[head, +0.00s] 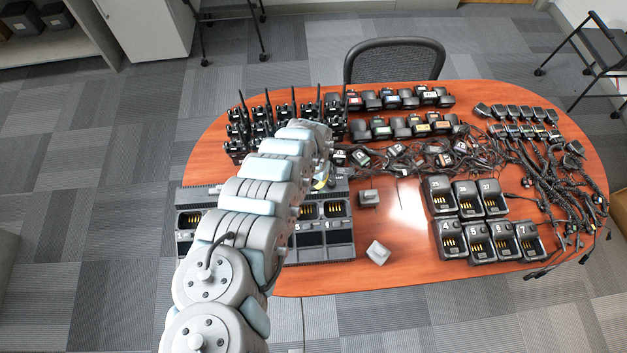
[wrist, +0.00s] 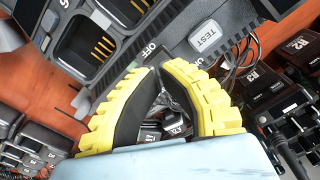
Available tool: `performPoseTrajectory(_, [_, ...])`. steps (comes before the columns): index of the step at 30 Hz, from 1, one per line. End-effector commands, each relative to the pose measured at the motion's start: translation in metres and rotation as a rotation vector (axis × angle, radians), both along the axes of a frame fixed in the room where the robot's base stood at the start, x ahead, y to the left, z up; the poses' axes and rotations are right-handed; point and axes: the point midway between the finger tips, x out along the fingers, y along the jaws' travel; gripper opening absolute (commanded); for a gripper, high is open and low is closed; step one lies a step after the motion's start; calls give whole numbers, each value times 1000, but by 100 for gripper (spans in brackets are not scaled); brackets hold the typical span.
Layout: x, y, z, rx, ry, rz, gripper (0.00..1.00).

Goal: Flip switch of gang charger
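The gang charger (head: 325,238) is a long dark grey unit with a row of bays at the table's front left edge. My arm crosses over it and hides its middle. My gripper (head: 323,182) is at the charger's far side, largely hidden by the arm in the head view. In the wrist view, the charger's dark housing (wrist: 118,72) fills the upper left, with an OFF label. My gripper's yellow fingers (wrist: 158,70) come together at their tips right beside that label, with no object seen between them. The switch itself is not clearly visible; the fingertips may cover it.
A grey block marked TEST (wrist: 205,38) is beside the fingertips; radios (head: 240,130) stand behind the charger. Tangled cables (head: 410,158) and single chargers (head: 480,240) lie to the right. Two small grey blocks (head: 378,252) (head: 369,198) stand near the charger.

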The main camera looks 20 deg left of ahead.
Motion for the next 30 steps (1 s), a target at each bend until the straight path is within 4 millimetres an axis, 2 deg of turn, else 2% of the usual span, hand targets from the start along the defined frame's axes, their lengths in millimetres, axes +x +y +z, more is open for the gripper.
performPoseTrajectory(1, [0, 0, 7, 0, 0, -1, 0])
performPoseTrajectory(18, [-1, 0, 42, -1, 2, 1, 0])
performPoseTrajectory(30, [0, 0, 45, 0, 1, 1, 0])
